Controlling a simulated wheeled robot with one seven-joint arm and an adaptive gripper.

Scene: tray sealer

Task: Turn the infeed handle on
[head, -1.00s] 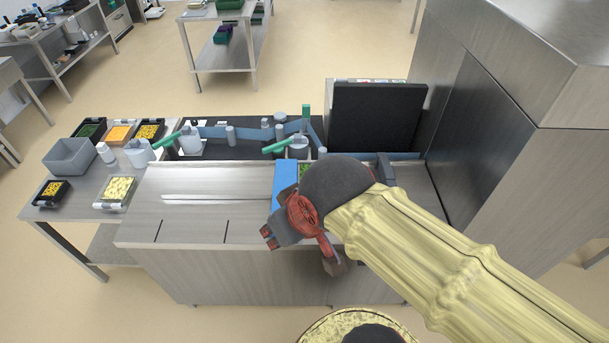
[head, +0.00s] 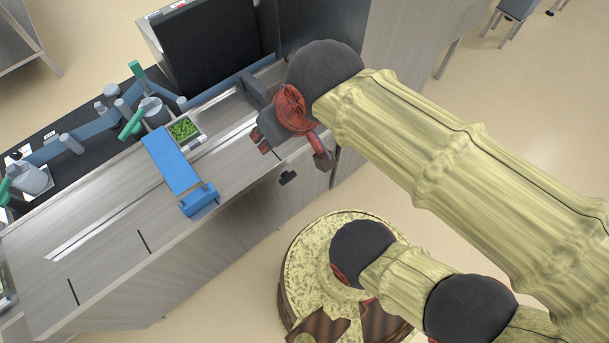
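A small black handle (head: 288,178) sits on the front face of the steel counter, just below its top edge; I cannot tell for sure that it is the infeed handle. Green levers (head: 132,124) also stand on the dark conveyor behind the counter. My gripper (head: 293,155), dark grey and red, hangs at the counter's right end, just above the black handle in the picture and apart from it as far as I can see. I see it from behind, and its fingertips are partly hidden, so its opening is unclear.
A blue pusher (head: 174,163) lies across the steel top (head: 105,215), beside a tray of green food (head: 184,130). A dark panel (head: 212,40) and the sealer's steel housing stand behind. Floor (head: 230,275) is free in front of the counter.

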